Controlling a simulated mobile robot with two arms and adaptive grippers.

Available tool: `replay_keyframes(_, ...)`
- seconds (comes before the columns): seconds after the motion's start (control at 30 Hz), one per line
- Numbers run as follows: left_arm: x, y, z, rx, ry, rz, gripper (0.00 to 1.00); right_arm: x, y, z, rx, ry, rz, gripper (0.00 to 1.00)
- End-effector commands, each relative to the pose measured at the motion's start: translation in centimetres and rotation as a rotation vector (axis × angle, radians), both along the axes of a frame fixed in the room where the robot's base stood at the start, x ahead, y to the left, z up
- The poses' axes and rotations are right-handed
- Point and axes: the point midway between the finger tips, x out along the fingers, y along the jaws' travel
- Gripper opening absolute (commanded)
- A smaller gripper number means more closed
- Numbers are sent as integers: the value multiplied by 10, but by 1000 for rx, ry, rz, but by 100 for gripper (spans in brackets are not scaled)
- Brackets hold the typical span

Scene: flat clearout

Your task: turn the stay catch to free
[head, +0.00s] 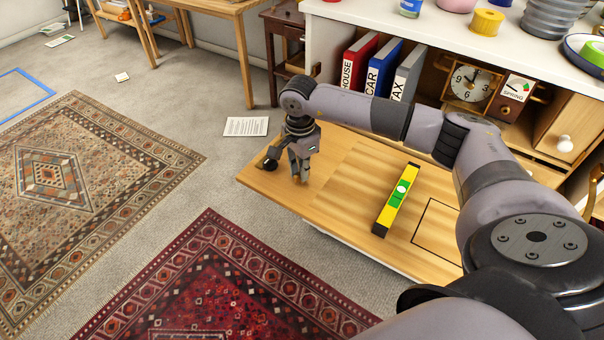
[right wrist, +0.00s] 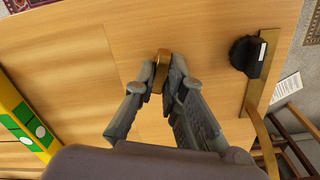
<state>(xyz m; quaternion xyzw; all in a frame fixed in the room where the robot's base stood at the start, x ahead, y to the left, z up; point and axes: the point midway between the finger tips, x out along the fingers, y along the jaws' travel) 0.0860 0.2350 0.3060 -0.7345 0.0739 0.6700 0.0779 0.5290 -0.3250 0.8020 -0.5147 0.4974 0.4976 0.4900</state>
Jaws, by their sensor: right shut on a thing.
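My right gripper (head: 299,172) points down over the left part of a wooden flap (head: 340,190) in the head view. In the right wrist view the gripper (right wrist: 167,82) is shut on a small brass catch (right wrist: 162,64), which stands up from the wood between the fingertips. I take this brass piece to be the stay catch; its lower part is hidden by the fingers. In the head view the fingers cover it. My left gripper is not in view.
A yellow-green level (head: 397,200) lies on the flap. Binders (head: 381,68) and a clock (head: 469,82) stand on the shelf behind. Rugs (head: 210,285) cover the floor in front.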

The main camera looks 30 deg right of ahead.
Motion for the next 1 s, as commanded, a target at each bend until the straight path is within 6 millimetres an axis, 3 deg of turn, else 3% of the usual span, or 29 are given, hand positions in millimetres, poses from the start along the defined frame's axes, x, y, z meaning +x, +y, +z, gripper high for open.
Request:
replay_keyframes(0.27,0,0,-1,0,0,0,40,0,0,-1,0,1,14,0)
replay_keyframes(0.63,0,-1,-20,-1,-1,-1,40,0,0,-1,-4,8,367,0)
replay_keyframes(0.67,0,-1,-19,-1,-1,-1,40,0,0,0,-4,8,374,11)
replay_keyframes(1.0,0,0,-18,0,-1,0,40,0,0,0,-4,9,367,34)
